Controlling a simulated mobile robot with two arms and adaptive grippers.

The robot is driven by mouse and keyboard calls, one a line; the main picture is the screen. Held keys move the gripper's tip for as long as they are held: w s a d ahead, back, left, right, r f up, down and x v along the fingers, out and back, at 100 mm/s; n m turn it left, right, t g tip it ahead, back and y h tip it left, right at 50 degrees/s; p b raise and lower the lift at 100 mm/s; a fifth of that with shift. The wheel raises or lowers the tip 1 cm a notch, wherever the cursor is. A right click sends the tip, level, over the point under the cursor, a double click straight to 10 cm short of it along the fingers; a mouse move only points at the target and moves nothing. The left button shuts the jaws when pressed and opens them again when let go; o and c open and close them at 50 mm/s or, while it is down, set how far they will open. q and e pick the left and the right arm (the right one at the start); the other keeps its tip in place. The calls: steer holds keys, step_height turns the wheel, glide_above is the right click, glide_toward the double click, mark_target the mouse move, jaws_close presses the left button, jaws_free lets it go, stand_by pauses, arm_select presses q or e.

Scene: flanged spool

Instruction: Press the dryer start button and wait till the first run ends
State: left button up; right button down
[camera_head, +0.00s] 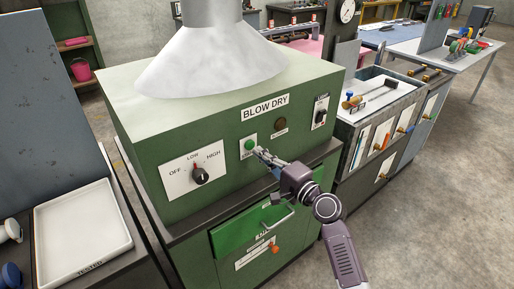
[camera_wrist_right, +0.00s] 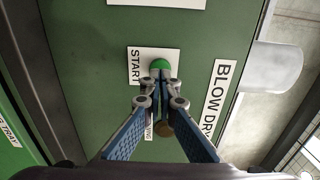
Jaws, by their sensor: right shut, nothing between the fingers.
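The green blow dryer cabinet (camera_head: 150,138) has a white plate with a green start button (camera_head: 249,144) on its front. The button also shows in the right wrist view (camera_wrist_right: 160,63), beside the word START. My right gripper (camera_head: 259,152) is shut and empty, its fingertips at the button. In the wrist view the tips (camera_wrist_right: 160,75) overlap the button's lower edge; I cannot tell whether they press it. A round lamp (camera_head: 280,123) beside the button looks dark brown and unlit. The selector knob (camera_head: 200,175) points near LOW. My left gripper is not in view.
A large pale hood (camera_head: 210,60) stands on the cabinet. A drawer with a handle (camera_head: 245,233) is below the panel. A black switch (camera_head: 320,115) is at the right. An empty white tray marked TESTED (camera_head: 82,228) lies at left. Open floor is at right.

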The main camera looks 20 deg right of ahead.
steer(key=shift+x, duration=1.05)
